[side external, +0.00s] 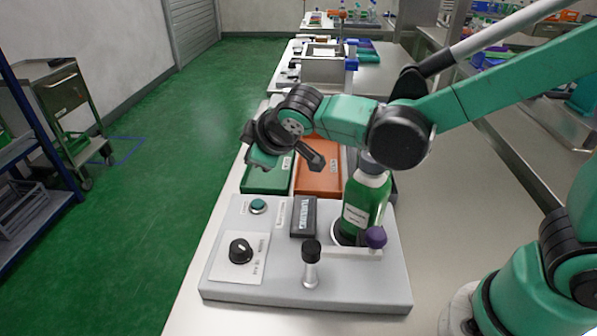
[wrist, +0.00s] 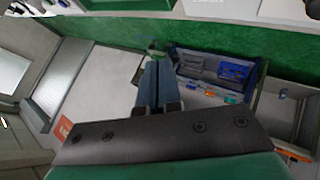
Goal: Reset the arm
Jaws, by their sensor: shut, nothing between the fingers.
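My gripper (wrist: 157,64) shows in the wrist view with its two fingers together and nothing between them. In the side external view my arm's end is raised above the far left of the sleeve applicator (side external: 340,285), apart from it. The applicator is a light grey station with a black dial (side external: 240,251), a green button (side external: 258,206), a dark display block (side external: 304,216) and a black-topped post (side external: 311,265). A green bottle (side external: 366,203) with a white label stands upright in it, beside a purple knob (side external: 376,237).
A green bin (side external: 268,180) and an orange bin (side external: 318,178) lie behind the applicator, partly under my arm. A metal cart (side external: 62,95) and blue shelving (side external: 30,190) stand across the green floor to the left.

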